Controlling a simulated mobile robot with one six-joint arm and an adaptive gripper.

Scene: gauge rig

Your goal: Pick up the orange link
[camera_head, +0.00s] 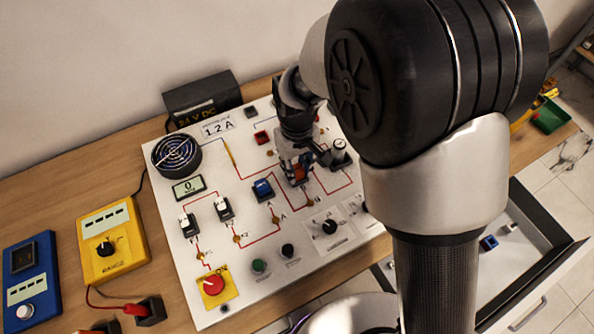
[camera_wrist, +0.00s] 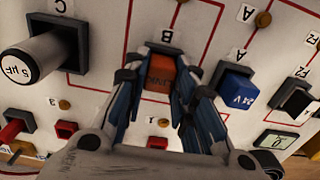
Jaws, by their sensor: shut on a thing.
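The orange link (camera_wrist: 160,76) is a small block with dark lettering, beside the letter B on the white panel. In the wrist view it lies between the two fingers of my gripper (camera_wrist: 160,95), which are shut on it. A dark socket shows around its far edge; I cannot tell whether the link is still seated in it. In the head view my gripper (camera_head: 297,172) points down at the panel, with a bit of the orange link (camera_head: 299,170) showing between the fingers.
A blue 24 V block (camera_wrist: 238,88) sits right of the link in the wrist view, and a 5 µF cylinder (camera_wrist: 35,60) left. The panel (camera_head: 215,262) also bears a fan (camera_head: 176,155) and a red knob (camera_head: 213,285). A yellow meter (camera_head: 110,240) stands left of it.

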